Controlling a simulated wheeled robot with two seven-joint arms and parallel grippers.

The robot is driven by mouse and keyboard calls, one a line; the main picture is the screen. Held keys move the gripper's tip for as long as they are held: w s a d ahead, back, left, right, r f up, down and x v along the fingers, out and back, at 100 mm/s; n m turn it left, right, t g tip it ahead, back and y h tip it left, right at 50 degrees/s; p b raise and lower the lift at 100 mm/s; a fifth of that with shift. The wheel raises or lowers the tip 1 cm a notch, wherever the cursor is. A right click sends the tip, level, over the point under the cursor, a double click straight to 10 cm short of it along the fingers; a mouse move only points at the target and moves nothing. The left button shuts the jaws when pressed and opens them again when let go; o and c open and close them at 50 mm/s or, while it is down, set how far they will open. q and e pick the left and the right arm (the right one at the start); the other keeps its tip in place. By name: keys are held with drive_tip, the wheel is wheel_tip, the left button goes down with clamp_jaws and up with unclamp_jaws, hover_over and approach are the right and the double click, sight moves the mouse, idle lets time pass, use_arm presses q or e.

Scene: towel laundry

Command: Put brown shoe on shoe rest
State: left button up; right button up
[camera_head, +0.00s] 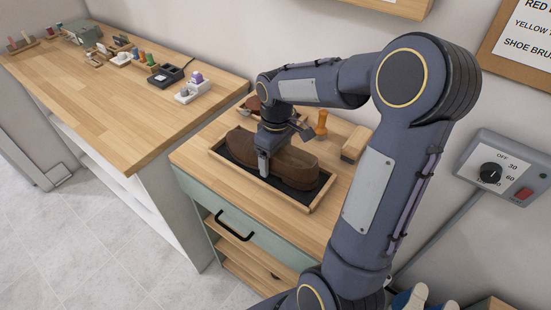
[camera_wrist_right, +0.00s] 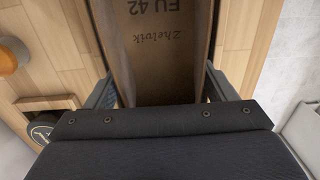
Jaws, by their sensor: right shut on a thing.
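The brown shoe (camera_head: 295,166) lies in a wood-framed tray with a dark mat, the likely shoe rest (camera_head: 286,200), on the small green-fronted cabinet. My right gripper (camera_head: 265,165) reaches down over the shoe and is shut on it. In the right wrist view the shoe's brown insole (camera_wrist_right: 165,45), with "EU 42" and "Zhelvik" printed on it, runs between the two fingers (camera_wrist_right: 162,95). The shoe looks level within the tray frame; I cannot tell whether its sole touches the mat. My left gripper is not in view.
A dial control box (camera_head: 500,175) hangs on the right wall.

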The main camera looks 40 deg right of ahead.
drive_tip(key=shift+f, duration=0.6)
drive_tip(key=o, duration=1.1)
drive_tip(key=shift+f, duration=0.15)
wheel_tip(320, 180, up, 11)
drive_tip(key=shift+d+r+p, duration=0.1)
drive_tip(key=shift+d+p, duration=0.05)
drive_tip(key=shift+p, duration=0.15)
drive_tip(key=s+a+f+m+t+y, duration=0.1)
drive_tip(key=s+a+t, duration=0.1)
drive_tip(key=s+a, duration=0.2)
drive_tip(key=s+a+m+t+y, duration=0.1)
drive_tip(key=s+a+m+t, duration=0.1)
drive_tip(key=s+a, duration=0.2)
drive_tip(key=s+a+f+m+t+y, duration=0.1)
drive_tip(key=s+a+m, duration=0.1)
drive_tip(key=s+a, duration=0.3)
drive_tip(key=shift+s+a+f+t, duration=0.1)
drive_tip(key=shift+s+f+t, duration=0.1)
drive_tip(key=shift+s, duration=0.65)
drive_tip(key=shift+s+f+t, duration=0.15)
drive_tip(key=shift+s+t, duration=0.05)
drive_tip(key=shift+s, duration=0.65)
